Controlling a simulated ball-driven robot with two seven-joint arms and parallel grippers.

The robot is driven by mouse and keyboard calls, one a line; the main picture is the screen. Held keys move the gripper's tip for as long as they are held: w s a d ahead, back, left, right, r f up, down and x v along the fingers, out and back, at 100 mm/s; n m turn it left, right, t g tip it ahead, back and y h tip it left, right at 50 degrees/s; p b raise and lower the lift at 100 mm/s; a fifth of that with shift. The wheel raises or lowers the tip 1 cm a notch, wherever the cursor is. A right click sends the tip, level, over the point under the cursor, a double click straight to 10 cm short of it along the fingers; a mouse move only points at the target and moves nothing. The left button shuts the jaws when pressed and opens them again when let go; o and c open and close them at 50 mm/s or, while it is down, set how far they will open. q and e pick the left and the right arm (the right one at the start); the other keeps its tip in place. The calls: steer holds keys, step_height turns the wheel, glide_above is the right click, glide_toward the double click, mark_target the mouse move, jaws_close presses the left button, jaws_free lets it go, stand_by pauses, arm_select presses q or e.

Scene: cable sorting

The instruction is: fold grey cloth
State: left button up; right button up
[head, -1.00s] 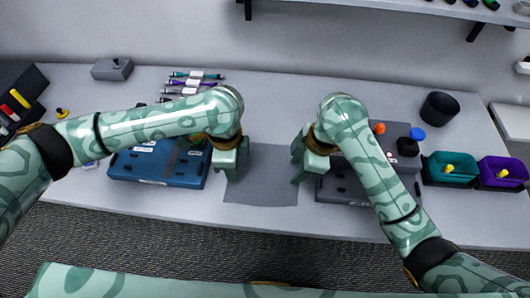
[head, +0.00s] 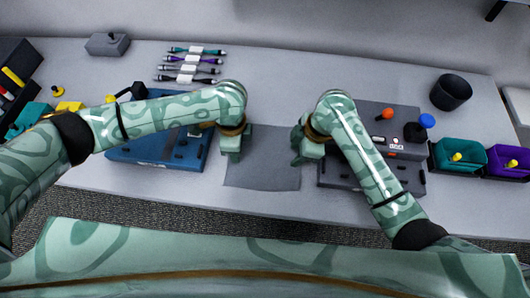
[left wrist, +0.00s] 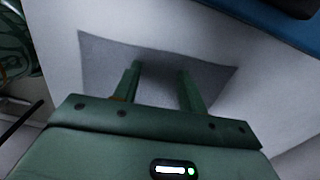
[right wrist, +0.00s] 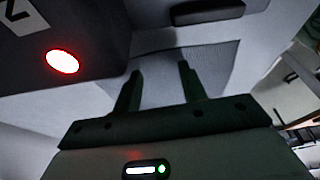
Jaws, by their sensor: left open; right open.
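The grey cloth (head: 265,165) lies flat on the table between a blue box and a dark grey box. My left gripper (head: 231,156) is open and empty at the cloth's left edge in the head view. My right gripper (head: 296,157) is open at the cloth's right edge. In the left wrist view the cloth (left wrist: 157,88) lies beyond the open fingers (left wrist: 157,68). In the right wrist view the cloth (right wrist: 212,65) shows behind the open fingers (right wrist: 161,68), partly hidden by them. I cannot tell whether any finger touches it.
The blue box (head: 150,152) stands close on the left, the dark grey box (head: 335,178) close on the right. Several cables (head: 190,65) lie at the back. A black cup (head: 450,92), a teal bin (head: 460,157) and a purple bin (head: 510,162) stand at right. Bare table lies behind the cloth.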

arm_select(q)
steer(key=shift+f, duration=0.25)
arm_select(e)
steer(key=shift+f, duration=0.25)
arm_select(q)
steer(key=shift+r, duration=0.1)
steer(key=shift+c, duration=1)
arm_select(e)
steer(key=shift+r, duration=0.1)
steer(key=shift+c, duration=1)
arm_select(q)
jaws_close()
arm_select(e)
jaws_close()
steer(key=shift+s, duration=0.1)
